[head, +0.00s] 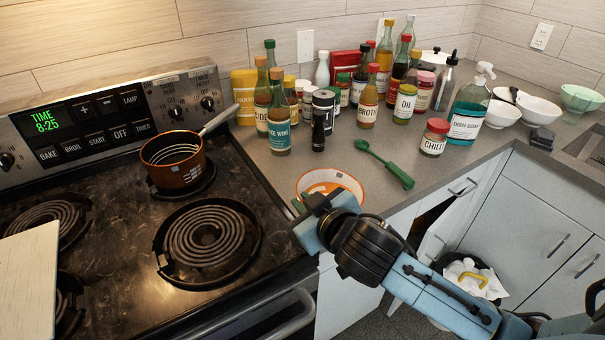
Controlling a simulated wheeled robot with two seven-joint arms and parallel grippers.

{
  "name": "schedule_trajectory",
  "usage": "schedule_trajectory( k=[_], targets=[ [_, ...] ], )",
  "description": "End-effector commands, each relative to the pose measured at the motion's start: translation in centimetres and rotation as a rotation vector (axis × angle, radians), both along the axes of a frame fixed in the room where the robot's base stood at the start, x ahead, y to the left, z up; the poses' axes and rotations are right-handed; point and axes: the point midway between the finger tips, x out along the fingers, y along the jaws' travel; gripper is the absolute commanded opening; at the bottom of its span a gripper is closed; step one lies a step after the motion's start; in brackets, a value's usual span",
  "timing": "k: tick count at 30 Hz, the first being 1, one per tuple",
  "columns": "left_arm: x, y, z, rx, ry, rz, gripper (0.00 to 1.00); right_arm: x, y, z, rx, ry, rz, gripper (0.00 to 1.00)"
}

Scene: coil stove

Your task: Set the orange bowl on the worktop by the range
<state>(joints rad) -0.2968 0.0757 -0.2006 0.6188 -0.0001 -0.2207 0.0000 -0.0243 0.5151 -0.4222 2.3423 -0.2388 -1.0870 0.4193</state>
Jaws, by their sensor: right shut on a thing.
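My left gripper is not in view.
A green spoon (385,163) lies right of the bowl, near a chili jar (434,138). Several bottles (280,130) and jars crowd the worktop behind. A copper pan (172,163) sits on a back coil. A pale flat panel (28,285) covers the range's left front.

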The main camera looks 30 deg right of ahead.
Motion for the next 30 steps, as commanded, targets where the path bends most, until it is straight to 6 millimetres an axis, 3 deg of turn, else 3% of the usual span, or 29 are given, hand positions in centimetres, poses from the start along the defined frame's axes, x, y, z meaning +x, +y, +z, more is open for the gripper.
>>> schedule_trajectory(
  k=[6,15,19,24,30],
  targets=[
    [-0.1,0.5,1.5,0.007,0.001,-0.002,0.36,4.6,-4.6,-0.4,-0.024,0.017,0.100,0.00],
    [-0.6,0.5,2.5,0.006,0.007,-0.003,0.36,9.3,-10.7,2.0,-0.041,0.035,0.162,0.00],
    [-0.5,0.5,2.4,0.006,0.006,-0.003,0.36,9.8,-11.6,1.4,-0.039,0.042,0.166,0.00],
    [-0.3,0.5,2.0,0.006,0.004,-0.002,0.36,9.7,-11.6,-2.0,-0.038,0.046,0.167,0.00],
    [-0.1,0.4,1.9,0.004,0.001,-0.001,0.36,9.7,-11.6,-4.0,-0.039,0.042,0.167,0.00]
  ],
)
